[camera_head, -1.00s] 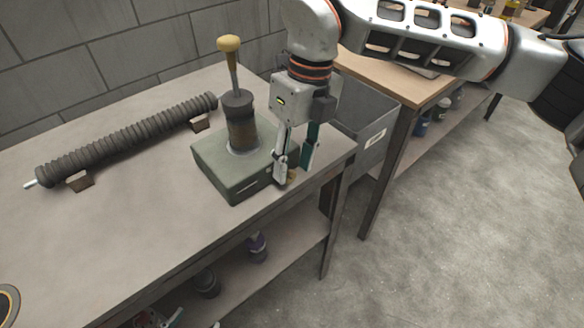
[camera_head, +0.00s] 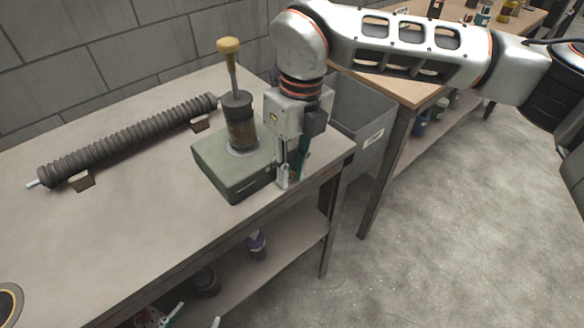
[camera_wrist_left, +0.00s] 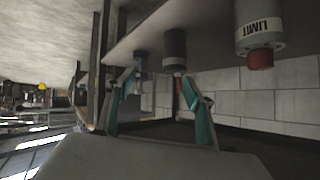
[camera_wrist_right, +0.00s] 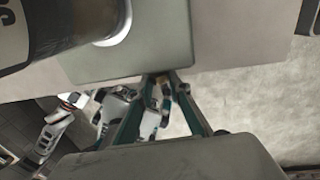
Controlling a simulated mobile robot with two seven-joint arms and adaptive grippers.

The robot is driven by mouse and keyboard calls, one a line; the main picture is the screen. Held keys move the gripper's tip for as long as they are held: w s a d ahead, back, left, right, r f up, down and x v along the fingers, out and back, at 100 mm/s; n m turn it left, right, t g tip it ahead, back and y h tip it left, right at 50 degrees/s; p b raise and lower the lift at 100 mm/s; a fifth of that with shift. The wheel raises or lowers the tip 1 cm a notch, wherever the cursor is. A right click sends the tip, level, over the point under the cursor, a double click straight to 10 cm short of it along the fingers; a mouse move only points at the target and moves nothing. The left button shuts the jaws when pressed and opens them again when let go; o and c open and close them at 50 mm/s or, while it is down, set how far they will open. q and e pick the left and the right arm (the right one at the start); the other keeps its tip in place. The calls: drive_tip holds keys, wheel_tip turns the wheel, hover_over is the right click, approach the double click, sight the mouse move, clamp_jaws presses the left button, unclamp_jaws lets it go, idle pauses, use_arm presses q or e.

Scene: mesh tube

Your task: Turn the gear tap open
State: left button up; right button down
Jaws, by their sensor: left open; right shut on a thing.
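A green box (camera_head: 232,168) with a dark cylinder (camera_head: 241,133) and a yellow-knobbed lever (camera_head: 229,46) stands near the table's right front corner. My right gripper (camera_head: 286,184) points down at the box's right side. In the right wrist view its fingers (camera_wrist_right: 166,82) are shut on a small brass-coloured part, which looks like the tap (camera_wrist_right: 166,89), beside the box edge. The fingers hide most of it, so its angle cannot be told. My left gripper (camera_head: 196,315) only just shows at the bottom edge; in the left wrist view it is open and empty (camera_wrist_left: 160,85).
A ribbed tube (camera_head: 128,138) lies on two small blocks at the table's left. Several bottles, one a purple-labelled bottle (camera_head: 256,244), stand on the shelf below (camera_head: 295,240). A grey bin (camera_head: 358,120) stands right of the table. The table's front middle is clear.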

drive_tip(key=shift+s+r+t+h+p, duration=0.1)
drive_tip(key=shift+r+t+h+p, duration=0.2)
drive_tip(key=shift+r+p, duration=0.35)
drive_tip(key=shift+s+a+t+h+p, duration=0.1)
drive_tip(key=shift+a+t+h+p, duration=0.15)
drive_tip(key=shift+t+h+p, duration=0.6)
drive_tip(key=shift+a+f+h+p, duration=0.1)
drive_tip(key=shift+f+h+p, duration=0.2)
drive_tip(key=shift+p, duration=0.8)
drive_tip(key=shift+s+f+t+h+p, duration=0.1)
drive_tip(key=shift+f+t+h+p, duration=0.1)
drive_tip(key=shift+t+h+p, duration=0.2)
use_arm(q)
drive_tip(key=shift+s+a+r+y, duration=0.3)
drive_tip(key=shift+s+a+r, duration=0.05)
drive_tip(key=shift+s+a, duration=0.4)
use_arm(e)
drive_tip(key=shift+f, duration=0.2)
drive_tip(key=c, duration=1.9)
unclamp_jaws()
drive_tip(key=shift+r, duration=0.1)
